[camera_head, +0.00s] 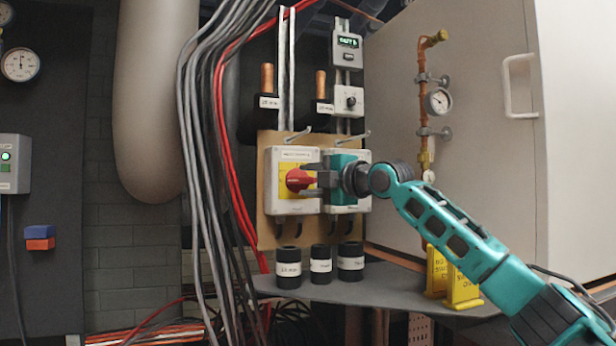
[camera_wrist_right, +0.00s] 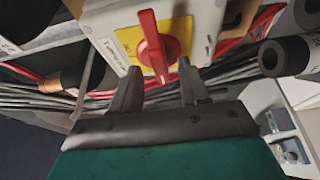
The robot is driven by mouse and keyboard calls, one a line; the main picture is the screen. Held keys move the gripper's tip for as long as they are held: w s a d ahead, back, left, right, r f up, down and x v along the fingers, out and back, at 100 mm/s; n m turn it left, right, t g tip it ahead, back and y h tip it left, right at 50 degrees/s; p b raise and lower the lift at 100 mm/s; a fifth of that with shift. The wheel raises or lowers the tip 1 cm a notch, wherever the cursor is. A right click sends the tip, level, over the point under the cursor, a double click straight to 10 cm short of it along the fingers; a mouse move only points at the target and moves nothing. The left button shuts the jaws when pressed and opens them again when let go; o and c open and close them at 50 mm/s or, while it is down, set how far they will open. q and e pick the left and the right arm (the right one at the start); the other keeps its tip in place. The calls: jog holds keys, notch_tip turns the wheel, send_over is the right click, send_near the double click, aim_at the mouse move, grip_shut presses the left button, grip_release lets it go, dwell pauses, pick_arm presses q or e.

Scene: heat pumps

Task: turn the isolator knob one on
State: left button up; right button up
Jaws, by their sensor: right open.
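The isolator box with a red knob (camera_head: 298,180) on a yellow plate (camera_head: 286,188) is mounted on a tan board (camera_head: 268,228). A second isolator box (camera_head: 364,160) stands beside it on the right, mostly hidden behind my right gripper. My right gripper (camera_head: 308,180) reaches in from the right, its fingers pointing left at the red knob. In the right wrist view the red knob (camera_wrist_right: 154,46) lies just ahead of the open fingers (camera_wrist_right: 158,76), with its handle end between the two tips. Whether a finger touches it I cannot tell. My left gripper is not in view.
Grey and red cables (camera_head: 205,140) hang left of the boxes. Several black labelled cylinders (camera_head: 320,266) stand on a grey shelf (camera_head: 385,292) below. Yellow signs (camera_head: 460,288) stand at right, under a copper pipe with a gauge (camera_head: 438,101). A white cabinet (camera_head: 490,150) stands behind my arm.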

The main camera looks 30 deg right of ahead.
jog(key=shift+w+a, duration=0.1)
jog(key=shift+w, duration=0.4)
grip_shut()
